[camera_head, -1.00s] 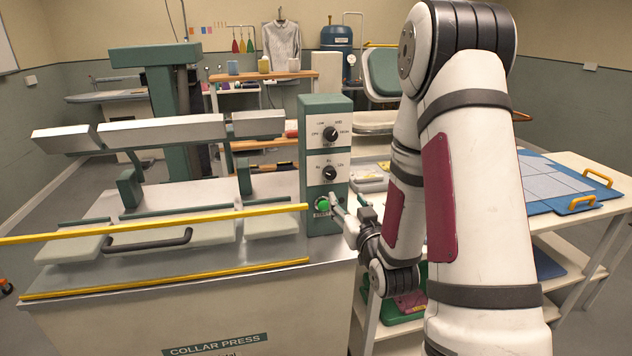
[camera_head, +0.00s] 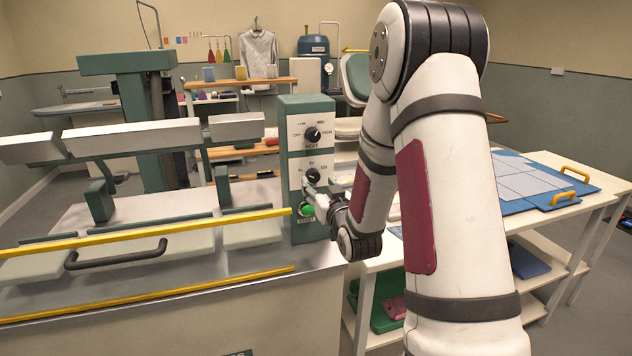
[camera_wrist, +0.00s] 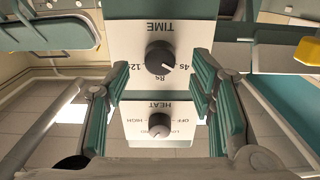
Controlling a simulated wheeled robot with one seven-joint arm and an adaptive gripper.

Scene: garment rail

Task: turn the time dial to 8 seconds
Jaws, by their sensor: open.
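The time dial (camera_head: 314,174) is a black round knob on the lower white plate of the green control box (camera_head: 305,105). In the wrist view, the time dial (camera_wrist: 159,57) appears upside down, with marks 4s, 8s and 12s around it. Its white pointer line appears to aim toward the 4s side. My gripper (camera_wrist: 160,80) is open, its teal-padded fingers spread on either side of the plate area, with nothing between them in contact. In the head view my gripper (camera_head: 318,191) is close in front of the box, just below the time dial and partly covering the plate.
The heat dial (camera_head: 312,134) sits above the time dial. A green button (camera_head: 307,210) is just below, close to my gripper. The collar press's yellow bar (camera_head: 150,233) lies to the left. A table with a blue board (camera_head: 560,190) is at the right.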

